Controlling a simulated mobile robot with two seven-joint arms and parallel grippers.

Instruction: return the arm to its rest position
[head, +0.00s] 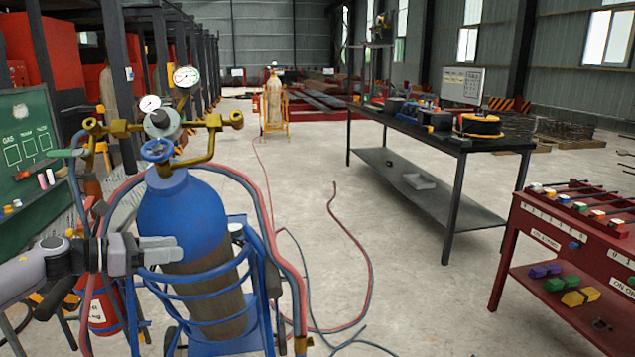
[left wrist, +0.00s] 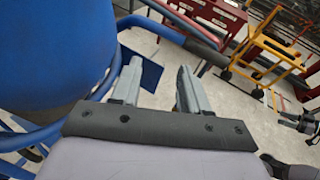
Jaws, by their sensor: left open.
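My left gripper (head: 160,248) comes in from the left in the head view. Its fingers point right, in front of the blue gas cylinder (head: 185,212) on its blue cart. In the left wrist view the two fingers (left wrist: 158,88) are apart with nothing between them, and the cylinder (left wrist: 50,50) fills the upper left beside them. Whether the fingers touch the cart's rails cannot be told. My right gripper is not in the head view.
A brass manifold with gauges and a blue valve wheel (head: 157,151) tops the cylinder. Red and dark hoses (head: 370,265) trail over the floor. A black workbench (head: 430,140) and a red table (head: 575,235) stand to the right. Open floor lies between.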

